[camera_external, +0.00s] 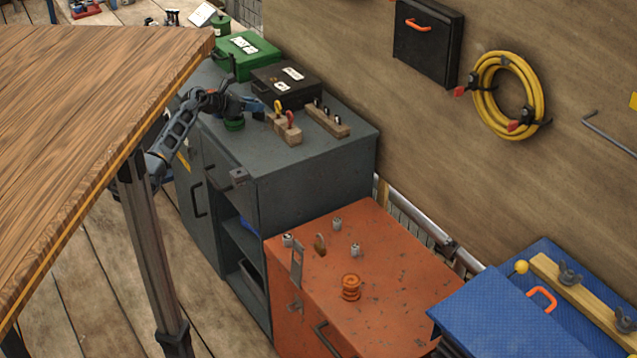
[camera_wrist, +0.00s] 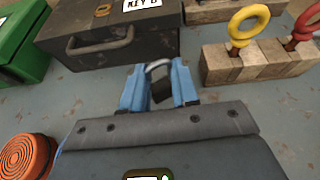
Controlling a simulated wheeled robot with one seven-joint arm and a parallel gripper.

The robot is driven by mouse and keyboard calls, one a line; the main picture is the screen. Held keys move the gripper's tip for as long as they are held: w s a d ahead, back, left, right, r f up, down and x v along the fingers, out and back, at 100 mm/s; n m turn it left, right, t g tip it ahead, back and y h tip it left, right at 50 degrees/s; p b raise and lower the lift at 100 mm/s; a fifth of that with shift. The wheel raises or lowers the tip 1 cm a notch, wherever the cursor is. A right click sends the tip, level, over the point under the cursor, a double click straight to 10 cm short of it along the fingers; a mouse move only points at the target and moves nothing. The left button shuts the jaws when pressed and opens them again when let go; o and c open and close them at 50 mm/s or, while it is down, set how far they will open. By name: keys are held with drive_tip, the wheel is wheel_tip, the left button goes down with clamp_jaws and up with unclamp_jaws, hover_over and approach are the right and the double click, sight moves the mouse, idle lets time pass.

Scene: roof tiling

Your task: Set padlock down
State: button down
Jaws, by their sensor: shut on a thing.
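My gripper (camera_wrist: 158,88) has its blue fingers shut on a small padlock (camera_wrist: 162,90), with a silver shackle and a dark body, in the wrist view. The gripper also shows in the external view (camera_external: 257,105), over the grey cabinet top (camera_external: 310,160). The padlock is in front of a dark box with a handle (camera_wrist: 115,45) and left of a wooden block with ring-topped pieces (camera_wrist: 250,65). I cannot tell whether the padlock touches the cabinet top.
A green box (camera_external: 245,55) stands behind the dark box. A longer wooden block (camera_external: 327,121) stands to the right. The cabinet top's front right part is mostly clear.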

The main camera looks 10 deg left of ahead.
drive_tip(key=c, duration=0.8)
unclamp_jaws()
drive_tip(key=shift+c, duration=0.2)
drive_tip(key=shift+r, duration=0.1)
drive_tip(key=p+v, duration=0.1)
drive_tip(key=v, duration=1.1)
